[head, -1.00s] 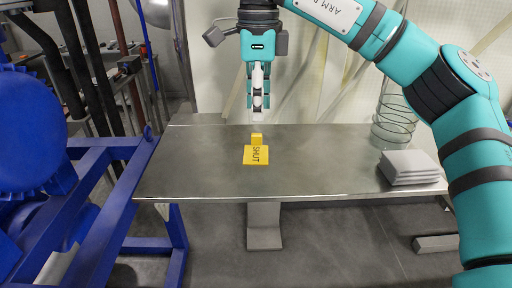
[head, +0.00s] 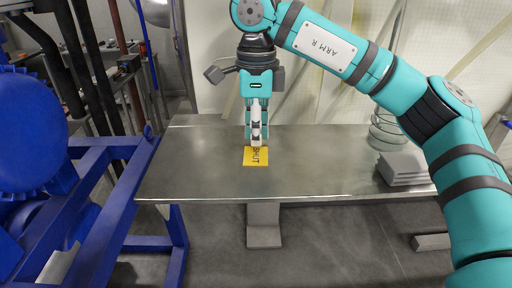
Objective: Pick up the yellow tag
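The yellow tag (head: 256,157) lies on the metal table (head: 310,165), with "SHUT" printed on its flat face. Its raised yellow block at the back is now hidden behind my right gripper (head: 256,141). The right gripper points straight down, with its fingertips at the rear part of the tag. I cannot tell whether the fingers are closed on the block or only around it. My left gripper is not in view.
A stack of grey plates (head: 404,167) lies at the table's right end, beside a wire coil (head: 388,130). A blue frame with a round blue machine (head: 35,125) stands at the left. The table around the tag is clear.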

